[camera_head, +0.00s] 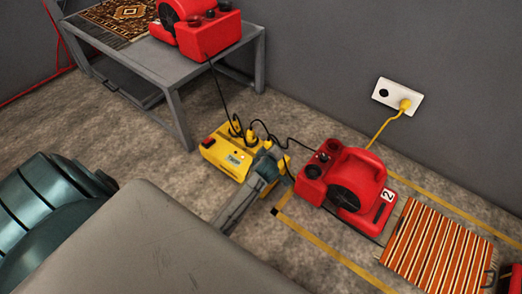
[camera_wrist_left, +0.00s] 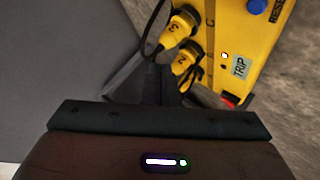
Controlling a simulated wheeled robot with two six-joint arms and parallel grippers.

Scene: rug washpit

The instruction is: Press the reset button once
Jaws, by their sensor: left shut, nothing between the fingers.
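The yellow power box (camera_head: 222,155) sits on the floor. A red switch (camera_head: 208,142) is at its left end, with a label and small light on top. In the wrist view the yellow box (camera_wrist_left: 225,25) shows a blue button (camera_wrist_left: 257,6), cut by the top edge, beside lettering that reads as RESET. A TRIP label (camera_wrist_left: 240,68) is lower down. I cannot make out the blue button in the head view; my left gripper (camera_head: 268,158) covers the box's right end. That gripper is shut and empty. Whether it touches the box is unclear. My right gripper is not in view.
Yellow plugs (camera_wrist_left: 184,25) and black cables crowd the box's side. A red blower (camera_head: 358,180) stands close on the right, beside a striped rug (camera_head: 440,245). A grey table (camera_head: 185,62) holds another red blower (camera_head: 215,35). A wall socket (camera_head: 385,95) is behind.

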